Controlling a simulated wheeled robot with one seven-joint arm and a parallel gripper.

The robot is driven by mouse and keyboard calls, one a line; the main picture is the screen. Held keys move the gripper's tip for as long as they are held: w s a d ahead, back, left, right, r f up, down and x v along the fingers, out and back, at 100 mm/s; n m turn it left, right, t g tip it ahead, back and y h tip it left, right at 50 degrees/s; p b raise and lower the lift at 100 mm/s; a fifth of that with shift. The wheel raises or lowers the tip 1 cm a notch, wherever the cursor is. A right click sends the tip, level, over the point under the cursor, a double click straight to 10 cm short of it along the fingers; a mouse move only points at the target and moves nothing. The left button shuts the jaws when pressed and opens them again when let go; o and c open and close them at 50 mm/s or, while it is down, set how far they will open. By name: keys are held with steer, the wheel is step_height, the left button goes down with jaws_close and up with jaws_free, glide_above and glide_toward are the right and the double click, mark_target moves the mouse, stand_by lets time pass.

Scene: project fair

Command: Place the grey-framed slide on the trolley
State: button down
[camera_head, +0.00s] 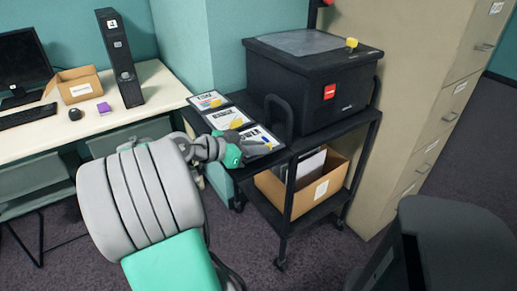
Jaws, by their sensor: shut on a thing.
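My gripper (250,149) is at the front left of the black trolley (283,155), at the near edge of its top. It is shut on the nearest of three framed cards, which I take as the grey-framed slide (262,137); its frame colour is hard to tell. My fingers are small and partly hidden by the green wrist.
Two more framed cards lie behind it, a middle one (227,118) and a far one (206,101). A black lidded box (310,90) fills the trolley's right side. A cardboard box (318,191) is on the lower shelf. A desk (160,92) stands left, a cabinet (420,90) right.

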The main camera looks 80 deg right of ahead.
steer(key=shift+f, duration=0.15)
steer(key=c, duration=1.5)
jaws_free()
